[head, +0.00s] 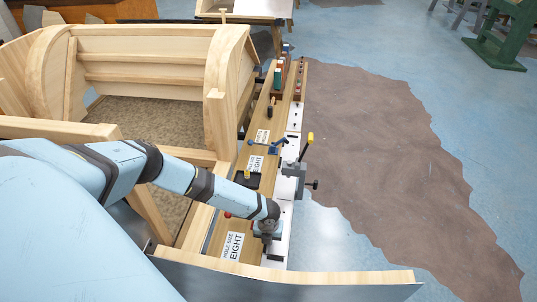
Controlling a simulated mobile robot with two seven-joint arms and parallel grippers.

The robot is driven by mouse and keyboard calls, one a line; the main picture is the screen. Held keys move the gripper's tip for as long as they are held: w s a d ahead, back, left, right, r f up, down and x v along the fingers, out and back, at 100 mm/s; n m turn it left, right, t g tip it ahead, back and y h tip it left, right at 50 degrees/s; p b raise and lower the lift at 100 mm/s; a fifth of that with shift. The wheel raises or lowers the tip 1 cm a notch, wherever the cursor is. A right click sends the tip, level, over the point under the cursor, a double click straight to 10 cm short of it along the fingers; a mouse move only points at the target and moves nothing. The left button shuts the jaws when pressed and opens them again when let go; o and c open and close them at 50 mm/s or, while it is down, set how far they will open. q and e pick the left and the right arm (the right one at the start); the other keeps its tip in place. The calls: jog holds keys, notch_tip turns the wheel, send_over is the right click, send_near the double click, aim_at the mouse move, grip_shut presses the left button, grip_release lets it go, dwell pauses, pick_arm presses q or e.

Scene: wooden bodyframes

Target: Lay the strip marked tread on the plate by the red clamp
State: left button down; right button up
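My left arm comes in from the left and reaches down over the bench, ending in my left gripper (268,236). It is above the white plate strip (284,215) on the bench's right edge; its fingers are too small and dark to tell open from shut. A small red part (228,214) shows beside my forearm; I cannot tell whether it is the red clamp, as the arm may hide the rest. A small dark piece (273,257) lies on the plate just below the gripper. No strip marked tread can be read. My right gripper is not in view.
A grey clamp with a yellow handle (300,165) and a blue clamp (272,146) stand along the bench. Printed cards (233,246) and a black tray (246,179) lie on it. Curved wooden bodyframes (150,60) fill the left; a low wooden edge (330,277) crosses the front.

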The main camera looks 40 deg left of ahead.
pick_arm(q)
jog(key=shift+d+f+b, duration=0.1)
jog(key=shift+f+b, duration=0.55)
jog(key=shift+b, duration=0.05)
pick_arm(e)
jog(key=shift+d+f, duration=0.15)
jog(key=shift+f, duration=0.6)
pick_arm(q)
jog(key=c, duration=1.2)
grip_release()
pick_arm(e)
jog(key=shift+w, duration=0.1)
pick_arm(q)
jog(key=shift+f, duration=0.1)
